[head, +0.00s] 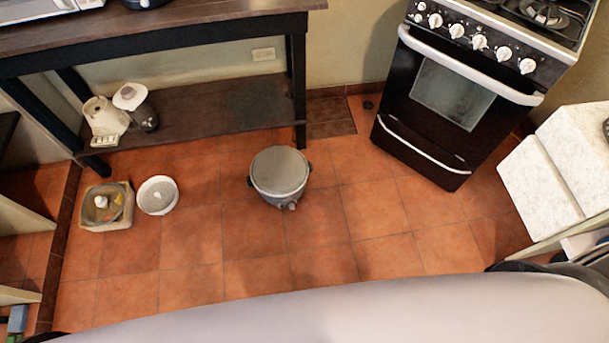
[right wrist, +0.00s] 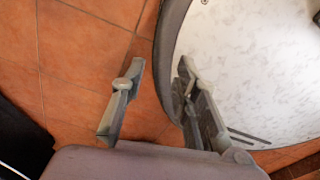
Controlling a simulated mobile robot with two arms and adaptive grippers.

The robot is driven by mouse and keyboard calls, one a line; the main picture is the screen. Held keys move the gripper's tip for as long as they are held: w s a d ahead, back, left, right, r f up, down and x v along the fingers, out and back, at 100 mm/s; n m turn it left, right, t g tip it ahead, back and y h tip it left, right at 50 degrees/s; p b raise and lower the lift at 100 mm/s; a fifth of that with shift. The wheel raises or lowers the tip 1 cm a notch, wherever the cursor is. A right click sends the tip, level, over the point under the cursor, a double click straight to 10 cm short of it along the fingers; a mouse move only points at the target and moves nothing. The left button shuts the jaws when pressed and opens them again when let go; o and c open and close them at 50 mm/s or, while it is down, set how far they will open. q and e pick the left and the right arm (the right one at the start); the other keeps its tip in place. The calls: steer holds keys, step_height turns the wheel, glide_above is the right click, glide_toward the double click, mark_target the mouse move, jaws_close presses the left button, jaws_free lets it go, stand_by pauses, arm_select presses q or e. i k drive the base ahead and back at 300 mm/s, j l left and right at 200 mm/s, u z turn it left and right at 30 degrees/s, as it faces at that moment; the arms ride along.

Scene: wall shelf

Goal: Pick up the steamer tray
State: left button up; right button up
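A round, shallow white tray (head: 157,195) with a grey inside lies on the tiled floor at the left; it is the thing that looks most like the steamer tray, though I cannot be sure at this size. Nothing holds it. My right gripper (right wrist: 161,70) is open and empty in the right wrist view, its two fingers apart above the floor and a pale curved surface. The tray does not show in that view. My left gripper is not in view.
A square-edged box or basin (head: 106,206) sits left of the tray. A grey lidded pot (head: 280,172) stands mid-floor. Small appliances (head: 104,120) stand on the dark table's low shelf (head: 215,112). A black stove (head: 440,105) is at the right.

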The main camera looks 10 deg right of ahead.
mark_target(158, 195)
steer(key=u, duration=1.2)
